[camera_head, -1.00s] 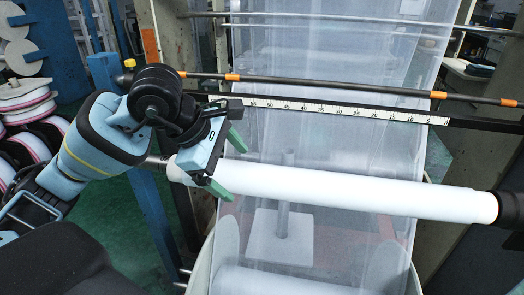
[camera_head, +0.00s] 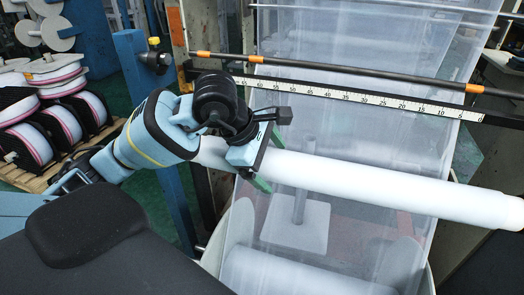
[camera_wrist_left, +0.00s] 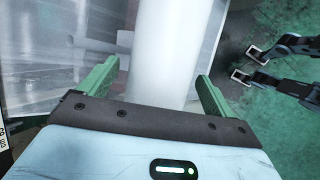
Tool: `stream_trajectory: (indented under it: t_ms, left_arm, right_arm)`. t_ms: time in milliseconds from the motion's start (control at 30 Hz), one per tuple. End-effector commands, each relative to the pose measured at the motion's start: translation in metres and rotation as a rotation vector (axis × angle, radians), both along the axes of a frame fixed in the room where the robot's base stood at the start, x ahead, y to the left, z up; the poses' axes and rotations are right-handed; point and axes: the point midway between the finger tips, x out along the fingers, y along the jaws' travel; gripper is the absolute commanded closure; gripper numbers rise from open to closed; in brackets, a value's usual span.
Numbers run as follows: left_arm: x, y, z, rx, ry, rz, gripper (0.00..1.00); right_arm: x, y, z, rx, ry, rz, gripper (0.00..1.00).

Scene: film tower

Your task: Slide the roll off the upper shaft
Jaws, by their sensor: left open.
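In the head view the white roll (camera_head: 390,190) lies on the upper shaft. It runs from beside my left wrist to the right edge, sloping slightly down to the right. My left gripper (camera_head: 270,162) is at the roll's left part, its green fingers on either side of it. In the left wrist view the roll (camera_wrist_left: 163,60) passes between the two open green fingers (camera_wrist_left: 153,88), with a gap visible at the right finger. The shaft's left end is hidden behind my wrist. My right gripper does not show.
A lower white roll (camera_head: 290,272) and sheer film (camera_head: 350,130) are close below and behind. A black bar with orange bands (camera_head: 340,73) and a ruler (camera_head: 360,97) cross above. A blue post (camera_head: 150,110) stands left, near pallets of reels (camera_head: 40,140).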

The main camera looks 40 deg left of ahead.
Motion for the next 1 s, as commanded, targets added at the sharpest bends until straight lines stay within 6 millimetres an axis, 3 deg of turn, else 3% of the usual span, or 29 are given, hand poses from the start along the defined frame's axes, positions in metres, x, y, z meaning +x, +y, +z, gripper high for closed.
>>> stream_trajectory:
  t_ms: [467,1000]
  left_arm:
    - [0.0058,-0.0037,-0.0109,0.0,-0.001,-0.001,0.1]
    - [0.0057,-0.0035,-0.0106,0.0,-0.001,-0.001,0.8]
  right_arm:
    - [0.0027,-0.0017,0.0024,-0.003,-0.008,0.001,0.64]
    - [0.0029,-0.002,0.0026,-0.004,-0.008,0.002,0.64]
